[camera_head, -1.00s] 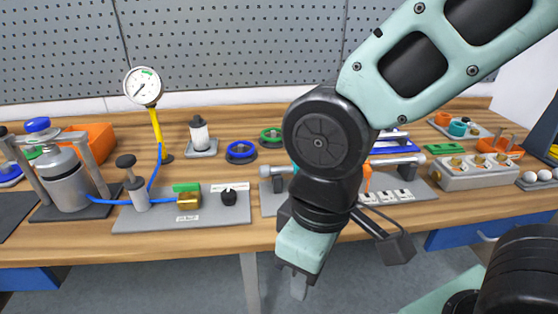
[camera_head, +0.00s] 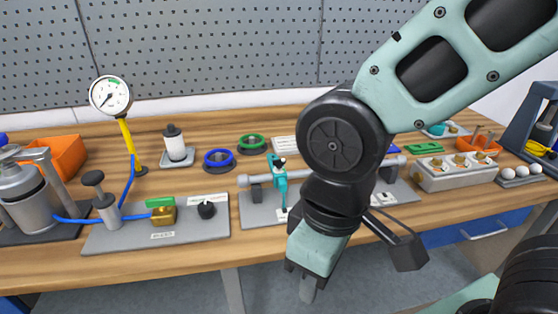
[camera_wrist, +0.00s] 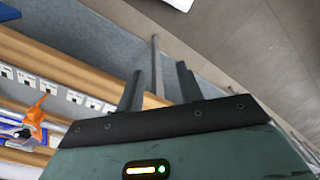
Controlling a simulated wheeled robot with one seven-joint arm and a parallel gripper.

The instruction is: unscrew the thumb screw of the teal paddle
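The teal paddle (camera_head: 281,190) hangs on a horizontal grey shaft (camera_head: 258,180) over a grey base plate, just left of my arm in the head view. A small dark screw (camera_head: 279,162) shows at its top; its details are too small to tell. My gripper (camera_head: 307,288) points down in front of the table's front edge, below and right of the paddle and apart from it. In the wrist view my gripper (camera_wrist: 159,88) is open, with nothing between its fingers. That view shows an orange paddle (camera_wrist: 37,112) at the left, not the teal one.
My arm hides the shaft's middle. Blue (camera_head: 219,160) and green (camera_head: 251,144) rings stand behind. A gauge stand (camera_head: 110,97) and a plate with a black knob (camera_head: 206,209) are at left. A grey block with brass parts (camera_head: 455,173) is at right.

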